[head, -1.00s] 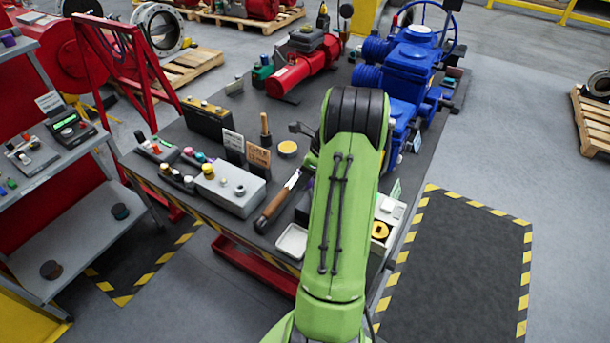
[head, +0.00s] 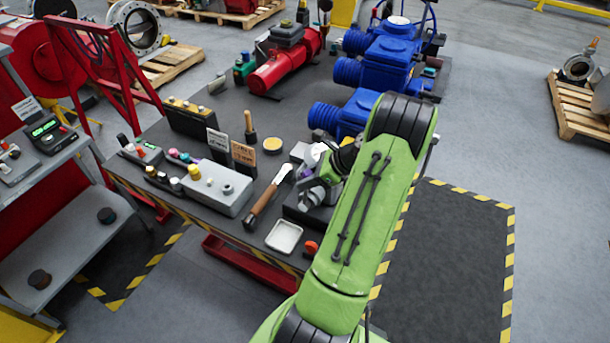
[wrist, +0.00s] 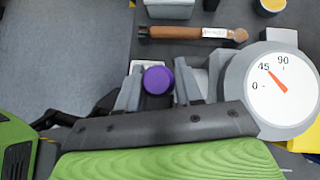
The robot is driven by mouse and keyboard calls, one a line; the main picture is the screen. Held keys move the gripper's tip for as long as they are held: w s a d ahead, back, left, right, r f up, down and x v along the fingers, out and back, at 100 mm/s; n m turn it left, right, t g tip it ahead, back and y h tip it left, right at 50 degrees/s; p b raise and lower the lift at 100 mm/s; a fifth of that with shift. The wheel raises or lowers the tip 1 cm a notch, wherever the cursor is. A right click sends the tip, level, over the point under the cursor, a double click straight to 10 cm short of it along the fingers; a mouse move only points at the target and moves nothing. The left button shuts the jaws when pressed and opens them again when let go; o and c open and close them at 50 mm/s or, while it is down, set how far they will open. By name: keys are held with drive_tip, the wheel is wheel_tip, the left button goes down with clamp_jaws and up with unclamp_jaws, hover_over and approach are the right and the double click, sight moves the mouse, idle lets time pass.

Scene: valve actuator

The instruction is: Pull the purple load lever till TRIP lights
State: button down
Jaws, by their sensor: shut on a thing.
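The purple load lever's round knob (wrist: 157,80) shows in the wrist view between the two grey fingers of my gripper (wrist: 159,86). My gripper is shut on it. The lever's shaft is hidden below the knob. A white dial (wrist: 283,88) marked 0, 45 and 90 stands right of the knob in the wrist view. Its red needle points close to 45. I cannot make out a TRIP light.
A grey control box (head: 218,190) stands further left. Blue valve actuators (head: 378,70) stand behind my arm. A striped floor mat (head: 450,250) lies right of the bench.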

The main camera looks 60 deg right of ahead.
drive_tip(key=c, duration=0.8)
unclamp_jaws()
drive_tip(key=p+v, duration=0.2)
drive_tip(key=v, duration=1.4)
drive_tip(key=shift+f, duration=0.1)
drive_tip(key=shift+c, duration=0.3)
